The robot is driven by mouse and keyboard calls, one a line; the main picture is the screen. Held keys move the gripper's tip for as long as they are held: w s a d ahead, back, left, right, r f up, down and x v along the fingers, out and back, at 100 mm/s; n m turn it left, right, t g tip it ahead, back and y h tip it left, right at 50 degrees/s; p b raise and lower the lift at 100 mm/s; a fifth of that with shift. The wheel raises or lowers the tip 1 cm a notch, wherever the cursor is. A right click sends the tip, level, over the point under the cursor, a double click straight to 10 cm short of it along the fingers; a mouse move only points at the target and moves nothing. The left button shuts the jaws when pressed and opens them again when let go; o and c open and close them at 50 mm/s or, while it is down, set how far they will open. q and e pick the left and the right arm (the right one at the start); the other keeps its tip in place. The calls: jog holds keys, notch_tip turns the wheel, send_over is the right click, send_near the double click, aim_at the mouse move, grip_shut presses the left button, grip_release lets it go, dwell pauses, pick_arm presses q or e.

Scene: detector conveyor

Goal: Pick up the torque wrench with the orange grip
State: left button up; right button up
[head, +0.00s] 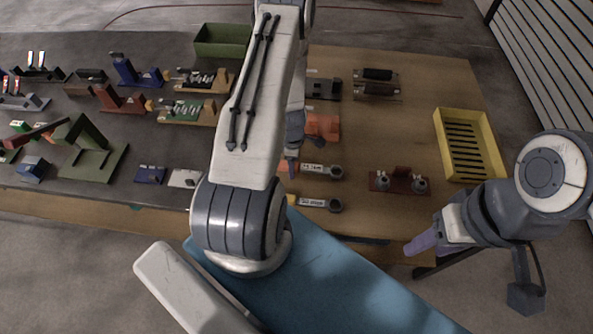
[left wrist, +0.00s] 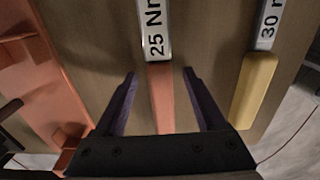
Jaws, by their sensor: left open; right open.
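The torque wrench with the orange grip lies on the table; its labelled shaft (head: 316,169) and round head show in the head view. In the left wrist view its orange-red grip (left wrist: 161,98) lies below the "25 N" label. My left gripper (left wrist: 160,73) is open, one finger on each side of the grip, with visible gaps. Whether the fingertips are level with the grip is unclear. In the head view my left gripper (head: 291,165) is mostly hidden by my arm. My right gripper (head: 424,243) is open and empty off the table's front edge.
A second wrench (head: 320,203) with a yellow grip (left wrist: 254,90) lies parallel, close by. An orange-red holder (head: 322,127) stands behind. A dark red fixture (head: 399,181) and yellow crate (head: 439,124) are to the right. Brown table between them is clear.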

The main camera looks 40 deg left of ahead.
pick_arm(q)
grip_shut()
jog(key=shift+r, duration=0.1)
dwell(1.3)
